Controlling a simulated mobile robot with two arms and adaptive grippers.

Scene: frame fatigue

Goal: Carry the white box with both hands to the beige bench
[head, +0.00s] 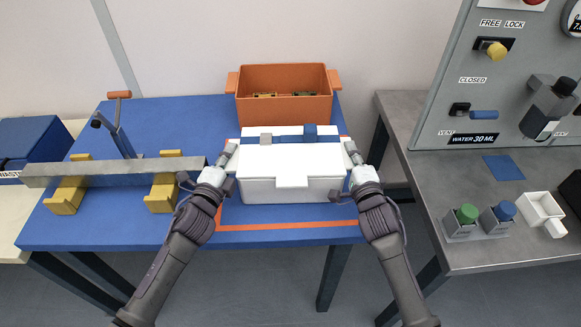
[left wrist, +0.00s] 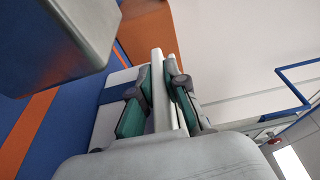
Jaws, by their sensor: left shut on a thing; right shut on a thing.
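The white box (head: 292,185) stands on the blue table, inside an orange outline. A blue strap with a grey block and a blue block runs across its lid. My left gripper (head: 230,155) is shut on the box's left side; in the left wrist view its fingers (left wrist: 163,100) close on a thin pale edge. My right gripper (head: 351,157) is shut on the box's right side, its fingertips partly hidden. The beige bench (head: 14,222) shows at the far left, partly hidden behind the blue table, with a blue case (head: 32,142) on it.
An orange bin (head: 285,108) stands directly behind the box. A grey beam (head: 115,172) on yellow supports lies on the blue table (head: 110,228) to the left. A grey bench (head: 440,190) with a control panel (head: 500,80) is at the right.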

